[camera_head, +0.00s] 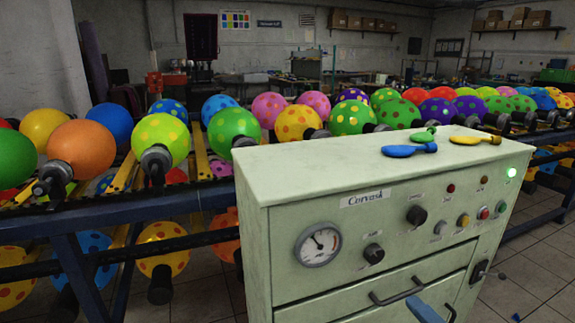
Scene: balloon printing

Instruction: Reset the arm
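My gripper does not show in the head view. A pale green control cabinet (290,180) stands close in front, labelled "Corvask", with a round gauge (318,244), knobs, coloured buttons and a lit green lamp (511,172). Its drawers look shut. On its top lie flat, uninflated balloons: a blue one (409,150), a green one (424,135) and a yellow one (475,140). A blue piece (425,313) juts in at the bottom edge in front of the drawers; I cannot tell what it belongs to.
Behind the cabinet runs a long dark blue rack (120,205) with rows of inflated dotted and plain balloons, such as an orange one (81,149), and more hang below. Tiled floor (540,275) shows at the right, with small blue scraps. Workbenches and wall shelves stand far back.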

